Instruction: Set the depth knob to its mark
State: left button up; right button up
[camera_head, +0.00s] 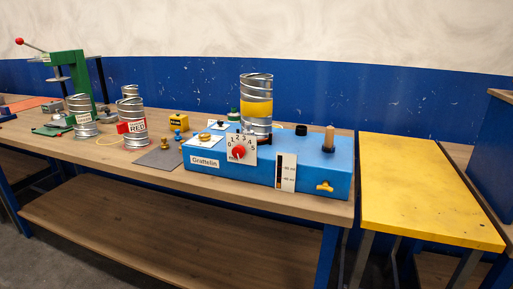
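A red knob (238,152) sits on the front of the blue machine (209,173) labelled "Grattelin", at its left half. Behind the knob is a white dial plate (240,138) with numbers from 0 to 5 arched over it. The picture is too small to tell where the knob points or where a mark is. A yellow handle (325,186) is low on the machine's front right. A white and black scale plate (286,172) is between the dial and this handle. Neither of my grippers is in view.
A spiral metal duct with a yellow band (256,108) stands upright behind the dial. Metal cans (84,115), one with a "RED" label (137,127), and a green press (72,72) stand left on the wooden bench (125,168). A yellow table (425,190) at right is bare.

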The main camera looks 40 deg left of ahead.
aim_at(238, 152)
jog(key=u, duration=0.45)
jog(key=i+l+u, duration=0.1)
jog(key=u, duration=0.3)
jog(key=i+l+u, duration=0.1)
jog(key=u, duration=0.3)
jog(key=i+l, duration=0.55)
jog(key=l, duration=0.2)
